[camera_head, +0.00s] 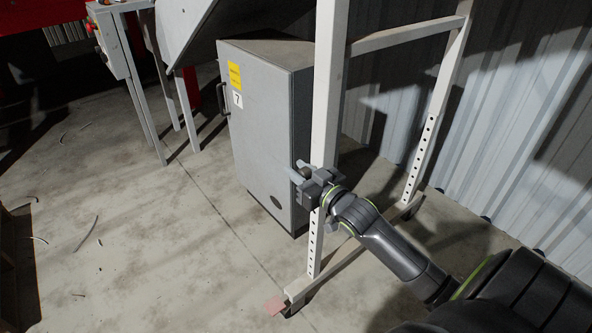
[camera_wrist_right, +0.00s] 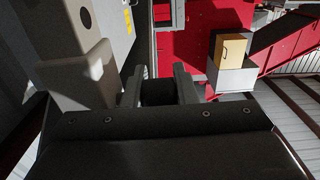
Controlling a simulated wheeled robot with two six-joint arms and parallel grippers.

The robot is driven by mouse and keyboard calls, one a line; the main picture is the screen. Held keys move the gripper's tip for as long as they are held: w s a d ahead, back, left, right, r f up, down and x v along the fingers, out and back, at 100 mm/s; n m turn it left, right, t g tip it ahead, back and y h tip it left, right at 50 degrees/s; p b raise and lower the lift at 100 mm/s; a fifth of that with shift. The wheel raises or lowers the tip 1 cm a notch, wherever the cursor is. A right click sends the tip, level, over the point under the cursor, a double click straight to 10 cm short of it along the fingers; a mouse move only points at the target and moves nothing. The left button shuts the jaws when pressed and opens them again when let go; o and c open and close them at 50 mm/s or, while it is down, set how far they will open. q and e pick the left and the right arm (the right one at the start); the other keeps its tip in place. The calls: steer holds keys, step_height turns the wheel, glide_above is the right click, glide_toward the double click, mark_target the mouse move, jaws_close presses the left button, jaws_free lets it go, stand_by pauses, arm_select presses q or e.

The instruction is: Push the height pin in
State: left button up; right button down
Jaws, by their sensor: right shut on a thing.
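A white stand's near upright (camera_head: 327,95) rises in front of the grey cabinet, with a row of holes in its lower part (camera_head: 314,245). My right gripper (camera_head: 294,171) is beside this upright, at the joint above the holes. In the right wrist view its two fingers (camera_wrist_right: 158,84) are shut on a dark, blunt piece (camera_wrist_right: 157,95), which looks like the height pin's knob. The pale upright (camera_wrist_right: 85,75) stands close at the left there. The pin's shaft and how deep it sits are hidden. My left gripper is not in view.
The grey cabinet (camera_head: 262,135) stands close behind the upright. The stand's second upright (camera_head: 424,150) is at the right, near the corrugated wall (camera_head: 500,130). The floor at left is mostly clear, with several cable scraps.

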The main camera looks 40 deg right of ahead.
steer(key=shift+w+d+r, duration=0.1)
steer(key=c, duration=1.2)
jaws_free()
steer(key=shift+d, duration=0.1)
steer(key=shift+o, duration=0.2)
